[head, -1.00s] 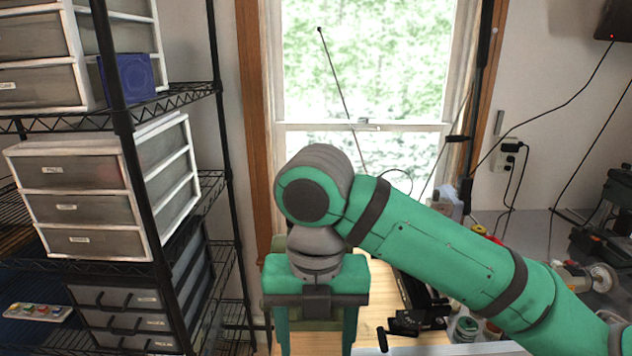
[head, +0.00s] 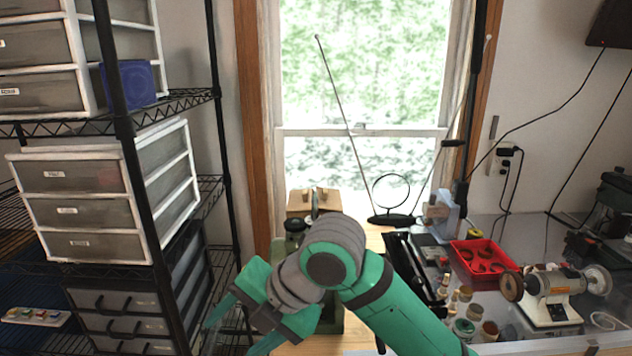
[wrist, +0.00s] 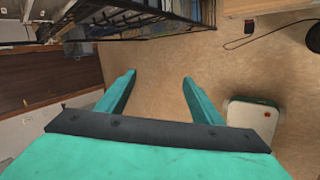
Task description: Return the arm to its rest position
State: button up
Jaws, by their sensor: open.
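My gripper (head: 236,333) is at the bottom centre of the head view, tilted toward the lower left, in front of the workbench and beside the wire shelf. My green and grey arm reaches to it from the lower right. In the wrist view my gripper (wrist: 158,85) shows two green fingers spread apart with nothing between them. Bare tan floor (wrist: 155,60) lies beyond the fingertips.
The black wire shelf (head: 222,175) with drawer units (head: 85,205) stands at left. The bench by the window holds a red tray (head: 484,258), a bench grinder (head: 550,290) and small jars. A white and green box (wrist: 252,117) sits on the floor.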

jog(key=w+a+m+t+y, duration=0.5)
jog(key=a+m+y, duration=0.3)
jog(key=m, duration=0.1)
notch_tip(320, 180, down, 4)
jog(key=w+d+m+t, duration=0.1)
jog(key=w+m+t, duration=0.1)
jog(key=m+t, duration=0.45)
jog(key=s+d+f+m+t+h, duration=0.1)
jog(key=s+d+f+m+h, duration=0.2)
jog(key=f+m, duration=0.25)
jog(key=s+d+f+m+t+h, duration=0.25)
jog(key=f+m+h, duration=0.2)
jog(key=f, duration=0.25)
jog(key=s+d+f+m+t+h, duration=0.1)
jog(key=s+d+f+m+h, duration=0.2)
jog(key=f+m, duration=0.35)
jog(key=s+d+f+m+g+h, duration=0.1)
jog(key=s+d+f+h, duration=0.1)
jog(key=s+d+f, duration=0.35)
jog(key=s+d+f+m+g+h, duration=0.1)
jog(key=s+d+f+h, duration=0.15)
jog(key=s, duration=0.65)
jog(key=s+d+n, duration=0.1)
jog(key=s+d, duration=0.2)
jog(key=s, duration=1)
jog(key=shift+s, duration=0.25)
